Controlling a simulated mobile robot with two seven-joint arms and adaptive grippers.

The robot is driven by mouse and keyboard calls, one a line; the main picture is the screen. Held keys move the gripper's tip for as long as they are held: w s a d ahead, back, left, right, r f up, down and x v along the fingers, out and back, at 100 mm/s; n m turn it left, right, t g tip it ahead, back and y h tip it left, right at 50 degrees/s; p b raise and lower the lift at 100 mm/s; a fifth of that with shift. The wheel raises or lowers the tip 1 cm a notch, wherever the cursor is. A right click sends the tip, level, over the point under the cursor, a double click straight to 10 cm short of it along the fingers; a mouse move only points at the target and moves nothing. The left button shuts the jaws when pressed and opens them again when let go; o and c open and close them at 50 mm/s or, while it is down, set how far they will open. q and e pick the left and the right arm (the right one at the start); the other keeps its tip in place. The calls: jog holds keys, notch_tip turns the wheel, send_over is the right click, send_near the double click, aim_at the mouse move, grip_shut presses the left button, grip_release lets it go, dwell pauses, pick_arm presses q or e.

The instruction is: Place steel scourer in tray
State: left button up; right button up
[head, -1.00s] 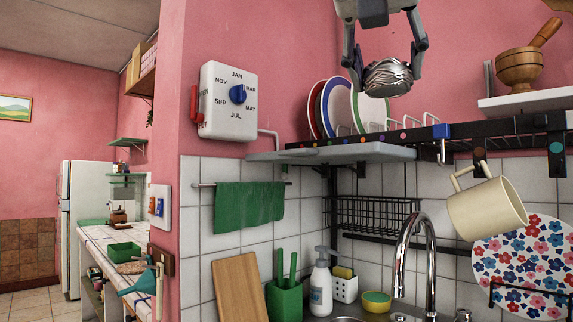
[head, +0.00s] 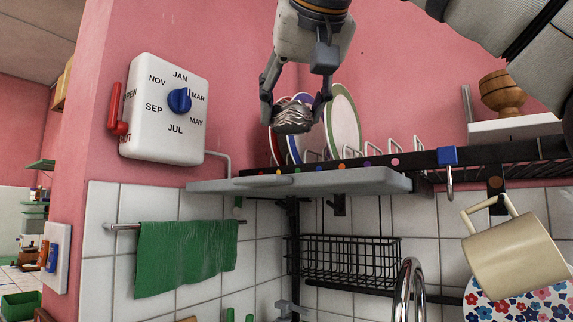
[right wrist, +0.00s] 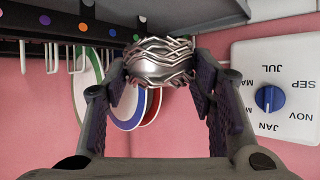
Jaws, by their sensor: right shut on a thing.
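My right gripper (head: 292,110) is shut on the steel scourer (head: 293,120), a shiny ball of curled metal strips. The scourer is held in the air in front of the plates, above the left part of the shelf. The right wrist view also shows the scourer (right wrist: 158,64) between the two dark fingers. A shallow grey tray (head: 325,184) juts out below it, under the black rail with coloured dots. There is a gap between scourer and tray. The inside of the tray is hidden from this low angle. My left gripper is not in view.
Upright plates (head: 342,122) and white wire prongs (head: 395,152) stand behind and right of the scourer. A white dial box (head: 165,108) is on the wall at left. A cream mug (head: 513,255) hangs at right. A green towel (head: 187,257) hangs below.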

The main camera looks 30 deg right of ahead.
aim_at(290, 132)
jog(key=w+f, duration=0.1)
jog(key=f, duration=0.1)
jog(key=w+d+f, duration=0.1)
jog(key=w+f, duration=0.1)
jog(key=shift+w+f, duration=0.3)
jog(key=shift+f, duration=0.05)
jog(key=f, duration=0.2)
jog(key=shift+w+f, duration=0.2)
jog(key=shift+f, duration=0.15)
jog(key=shift+s+f, duration=0.1)
jog(key=shift+f, duration=0.1)
jog(key=shift+f, duration=0.15)
jog(key=o, duration=1)
